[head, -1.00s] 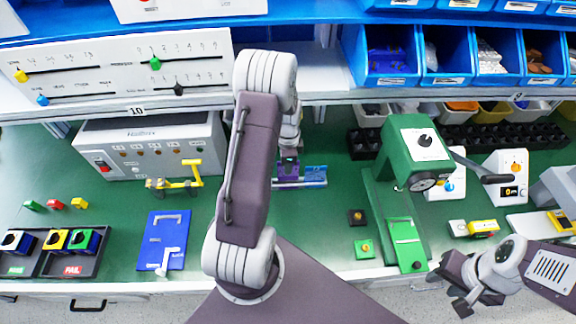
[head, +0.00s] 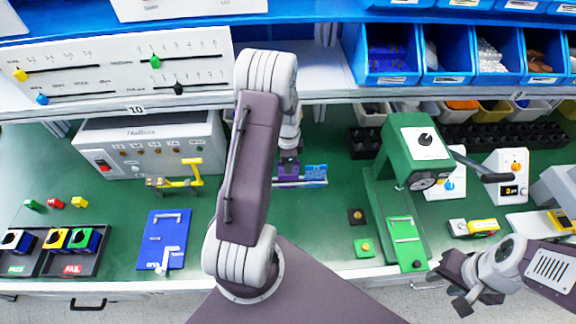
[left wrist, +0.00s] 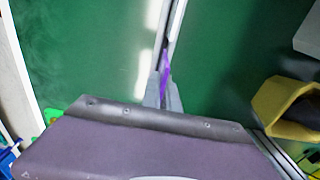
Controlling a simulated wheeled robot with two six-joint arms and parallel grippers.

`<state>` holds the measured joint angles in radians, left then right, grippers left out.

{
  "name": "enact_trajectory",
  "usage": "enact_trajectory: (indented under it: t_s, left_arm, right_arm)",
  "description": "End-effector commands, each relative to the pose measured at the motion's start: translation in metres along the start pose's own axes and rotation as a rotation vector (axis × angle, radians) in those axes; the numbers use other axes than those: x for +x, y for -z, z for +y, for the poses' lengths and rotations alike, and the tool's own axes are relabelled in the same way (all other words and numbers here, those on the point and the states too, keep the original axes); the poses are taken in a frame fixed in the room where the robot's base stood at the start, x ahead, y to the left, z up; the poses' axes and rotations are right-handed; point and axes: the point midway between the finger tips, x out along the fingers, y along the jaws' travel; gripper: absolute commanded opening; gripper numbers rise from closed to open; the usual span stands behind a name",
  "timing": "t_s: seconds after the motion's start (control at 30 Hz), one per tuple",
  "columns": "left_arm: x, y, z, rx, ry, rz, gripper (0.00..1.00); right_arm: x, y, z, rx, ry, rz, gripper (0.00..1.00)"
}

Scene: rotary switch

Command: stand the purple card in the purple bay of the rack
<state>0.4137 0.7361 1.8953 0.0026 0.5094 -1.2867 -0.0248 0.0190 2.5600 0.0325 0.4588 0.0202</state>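The rack (head: 316,176) is a low rail on the green bench top, with a blue part on its right and purple at its left end. My left gripper (head: 289,162) is over that left end. The purple card (left wrist: 164,72) shows as a thin edge-on sliver between my left fingertips (left wrist: 163,93) in the left wrist view; they look closed on it. In the head view purple (head: 288,171) shows just below the gripper, but card and purple bay cannot be told apart there. My right gripper (head: 455,287) is open and empty past the bench's front edge.
A green press (head: 412,150) stands right of the rack. A grey test box (head: 150,145) and a yellow clamp (head: 178,180) stand to the left. A blue plate (head: 164,238) lies in front. Shelf and blue bins (head: 388,60) hang above the back.

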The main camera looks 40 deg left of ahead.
Motion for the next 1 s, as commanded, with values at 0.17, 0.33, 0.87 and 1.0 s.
enact_trajectory:
  t_s: [0.17, 0.33, 0.87, 1.0]
  left_arm:
    - [0.005, 0.0, 0.0, 0.0, 0.0, 0.0, 0.0]
    - [0.01, 0.0, 0.0, 0.0, 0.0, 0.0, 0.0]
    - [0.023, 0.0, 0.0, 0.0, -0.001, 0.0, 0.0]
    - [0.027, 0.0, 0.0, 0.0, -0.001, 0.0, 0.0]
  right_arm:
    - [0.004, 0.0, 0.0, 0.0, 0.0, 0.0, 0.38]
    - [0.007, -0.001, 0.0, 0.0, 0.0, 0.0, 0.38]
    - [0.015, -0.002, 0.0, 0.0, 0.0, 0.0, 0.38]
    - [0.017, -0.002, 0.0, 0.0, 0.0, 0.0, 0.38]
